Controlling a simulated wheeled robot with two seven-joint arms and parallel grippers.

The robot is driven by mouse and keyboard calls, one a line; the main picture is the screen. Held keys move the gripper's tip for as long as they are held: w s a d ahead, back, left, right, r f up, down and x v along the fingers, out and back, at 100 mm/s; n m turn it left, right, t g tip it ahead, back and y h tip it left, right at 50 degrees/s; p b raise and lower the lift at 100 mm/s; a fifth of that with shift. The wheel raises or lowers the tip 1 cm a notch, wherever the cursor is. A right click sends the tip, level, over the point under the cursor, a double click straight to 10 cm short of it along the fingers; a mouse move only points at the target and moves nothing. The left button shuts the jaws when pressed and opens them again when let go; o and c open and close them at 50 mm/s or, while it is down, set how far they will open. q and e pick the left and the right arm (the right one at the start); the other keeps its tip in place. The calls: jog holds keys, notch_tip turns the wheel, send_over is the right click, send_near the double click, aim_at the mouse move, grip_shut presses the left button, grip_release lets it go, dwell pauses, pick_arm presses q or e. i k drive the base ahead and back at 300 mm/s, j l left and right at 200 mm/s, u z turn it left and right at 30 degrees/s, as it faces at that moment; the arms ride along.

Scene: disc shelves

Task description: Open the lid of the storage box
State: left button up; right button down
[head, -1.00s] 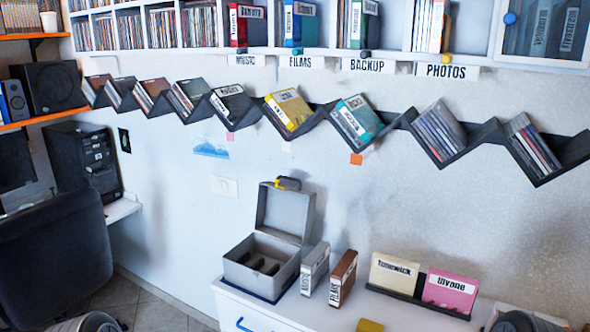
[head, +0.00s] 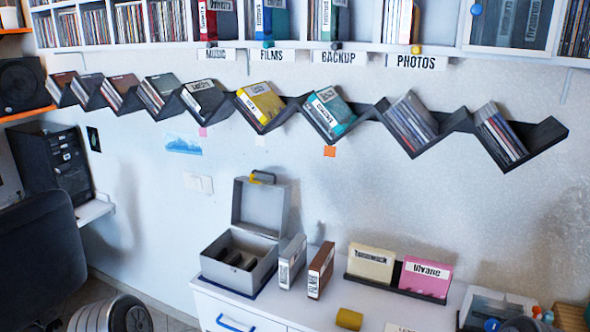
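The grey storage box (head: 240,262) stands on the white cabinet top, left of its middle. Its lid (head: 260,208) is open and stands upright at the back of the box. A yellow and dark catch (head: 262,177) shows at the lid's top edge. Dark slots or dividers (head: 238,260) show inside the box, which looks otherwise empty. Neither of my grippers can be made out in the head view, and nothing is seen touching the lid.
Right of the box stand a grey case (head: 291,262), a brown case (head: 320,270), and a dark rack (head: 390,287) with a cream and a pink case. A zigzag disc shelf (head: 375,108) hangs above. A chair (head: 40,262) is left.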

aim_at(264, 208)
jog(key=i+j+z, duration=0.1)
jog(key=j+z, duration=0.3)
jog(key=i+j+z, duration=0.1)
jog(key=z, duration=0.35)
jog(key=j+z, duration=0.5)
jog(key=j, duration=0.4)
jog(key=k+j+z, duration=0.1)
jog(key=j, duration=0.95)
jog(key=k+j+z, duration=0.15)
jog(key=j, duration=0.35)
jog(key=k+j+z, duration=0.1)
jog(key=j, duration=0.4)
jog(key=k+j+z, duration=0.1)
jog(key=j, duration=0.4)
